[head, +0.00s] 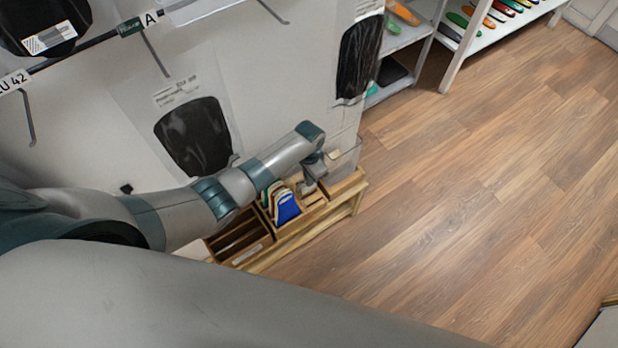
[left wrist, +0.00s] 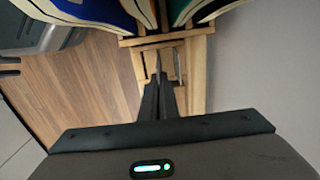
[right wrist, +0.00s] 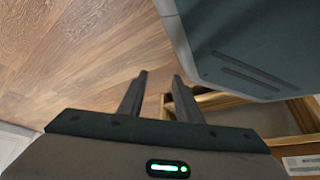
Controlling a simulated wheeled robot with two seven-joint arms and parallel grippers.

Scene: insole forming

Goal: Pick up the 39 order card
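In the head view, several colored cards or insole-shaped sheets (head: 285,206), the front one blue, stand in a wooden box; no number 39 is readable. They also show at the top of the left wrist view (left wrist: 112,12). My left gripper (head: 312,180) reaches down at the box's right part, beside the colored sheets. In the left wrist view its fingers (left wrist: 159,80) are close together over a narrow wooden slot; I cannot tell whether a thin card edge lies between them. My right gripper (right wrist: 160,75) is open and empty, seen only in the right wrist view.
The wooden box (head: 238,252) stands on a low wooden stand by the white panel. A clear holder (head: 345,158) is at its right end. Black pads hang on the panel, one behind my left arm (head: 195,135). Shelves (head: 440,45) stand at the back; the wooden floor (head: 480,190) is free.

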